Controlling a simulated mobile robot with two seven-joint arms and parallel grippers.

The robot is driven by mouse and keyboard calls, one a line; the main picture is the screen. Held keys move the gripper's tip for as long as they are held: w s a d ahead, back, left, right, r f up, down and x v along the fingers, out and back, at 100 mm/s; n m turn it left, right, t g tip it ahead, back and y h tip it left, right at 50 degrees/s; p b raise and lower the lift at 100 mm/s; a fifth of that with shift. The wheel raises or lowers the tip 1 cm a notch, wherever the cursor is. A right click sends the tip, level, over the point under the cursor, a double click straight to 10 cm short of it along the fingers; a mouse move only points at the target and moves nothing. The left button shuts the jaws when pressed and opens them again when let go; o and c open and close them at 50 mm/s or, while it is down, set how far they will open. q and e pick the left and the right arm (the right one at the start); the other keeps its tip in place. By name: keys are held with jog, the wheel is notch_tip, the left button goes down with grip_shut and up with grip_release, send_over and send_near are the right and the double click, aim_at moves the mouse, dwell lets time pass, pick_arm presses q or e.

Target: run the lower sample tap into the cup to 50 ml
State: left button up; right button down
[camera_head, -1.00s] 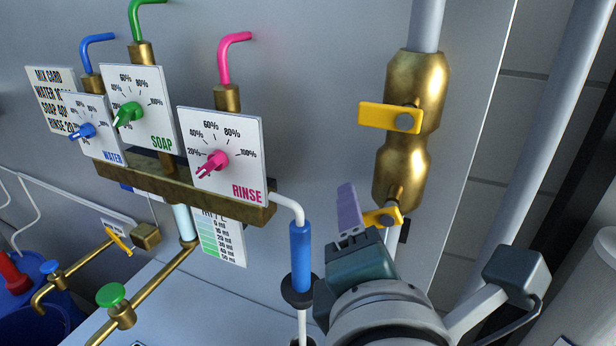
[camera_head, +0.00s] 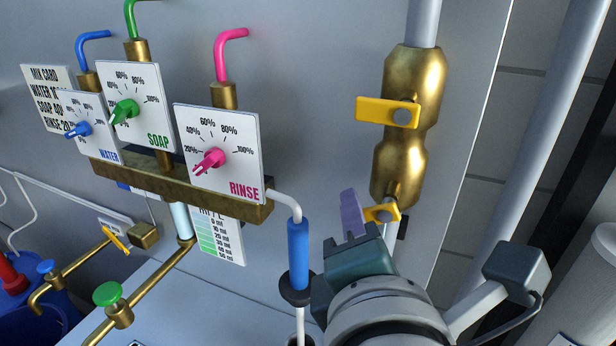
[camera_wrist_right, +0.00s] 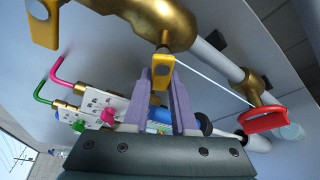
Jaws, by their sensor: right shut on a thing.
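The sample tap column (camera_head: 400,172) is a brass body on a grey pipe. Its upper tap has a yellow lever (camera_head: 388,112) pointing left. The lower tap has a smaller yellow lever (camera_head: 385,213), which shows between purple fingers in the right wrist view (camera_wrist_right: 160,74). My right gripper (camera_head: 357,215) is shut on this lower lever. In the wrist view a thin pale line runs from beside the lower tap to the lower right; I cannot tell if it is water. A clear round thing (camera_wrist_right: 290,132) there may be the cup. My left gripper is out of view.
Left of the column is a brass manifold (camera_head: 170,188) with WATER, SOAP and RINSE dials. A blue-sleeved tube (camera_head: 298,254) hangs close left of my right gripper. The wrist view shows a red handle (camera_wrist_right: 264,121) by the lower pipe.

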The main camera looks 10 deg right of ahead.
jog(key=m+b, duration=0.1)
jog(key=b, duration=0.2)
jog(key=m+t+b, duration=0.1)
jog(key=m+b, duration=0.1)
jog(key=b, duration=0.1)
jog(key=shift+w+a+r+t, duration=0.1)
jog(key=shift+a+r+t, duration=0.1)
jog(key=shift+t, duration=0.1)
jog(key=shift+r+m+b, duration=0.3)
jog(key=shift+m+b, duration=0.5)
jog(key=shift+b, duration=0.25)
jog(key=shift+r+t, duration=0.2)
jog(key=shift+t, duration=0.1)
jog(key=shift+m, duration=0.3)
jog(key=c, duration=0.7)
grip_release()
